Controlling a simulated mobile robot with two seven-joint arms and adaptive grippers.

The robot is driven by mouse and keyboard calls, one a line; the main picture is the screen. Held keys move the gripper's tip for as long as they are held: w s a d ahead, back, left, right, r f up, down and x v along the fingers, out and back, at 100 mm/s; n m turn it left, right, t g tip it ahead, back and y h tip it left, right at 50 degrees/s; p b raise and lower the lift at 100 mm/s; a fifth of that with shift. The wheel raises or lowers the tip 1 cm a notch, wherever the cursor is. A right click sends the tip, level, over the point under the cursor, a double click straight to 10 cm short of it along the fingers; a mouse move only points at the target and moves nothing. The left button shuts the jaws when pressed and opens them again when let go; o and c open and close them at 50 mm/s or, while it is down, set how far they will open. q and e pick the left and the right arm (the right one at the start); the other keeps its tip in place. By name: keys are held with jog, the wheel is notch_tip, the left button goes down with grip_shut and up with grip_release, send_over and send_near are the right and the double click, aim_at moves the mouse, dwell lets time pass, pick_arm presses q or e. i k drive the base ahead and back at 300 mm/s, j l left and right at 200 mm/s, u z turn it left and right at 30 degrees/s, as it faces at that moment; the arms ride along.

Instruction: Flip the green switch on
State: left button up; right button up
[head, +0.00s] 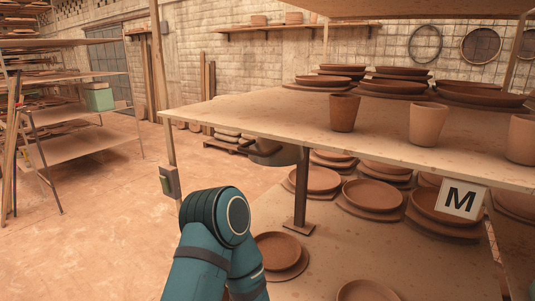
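A small grey switch box (169,181) is fixed to the left front post of the near shelf, below its upper board. A small green part, which looks like the green switch (165,185), shows on its left side. It is too small to tell whether it is on or off. One of my teal arms rises from the bottom, with its rounded joint just right of the box and apart from it in the picture. I cannot tell which arm it is. Neither gripper can be made out.
The near shelf's upper board (270,112) carries clay cups (428,123) and stacked plates. More plates (372,196) lie on the lower board, beside a brown upright (300,190). A sign marked M (461,199) hangs at the front edge. The floor (95,235) left of the shelf is clear.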

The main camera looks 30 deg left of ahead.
aim_at(164, 181)
jog(key=u, duration=1.7)
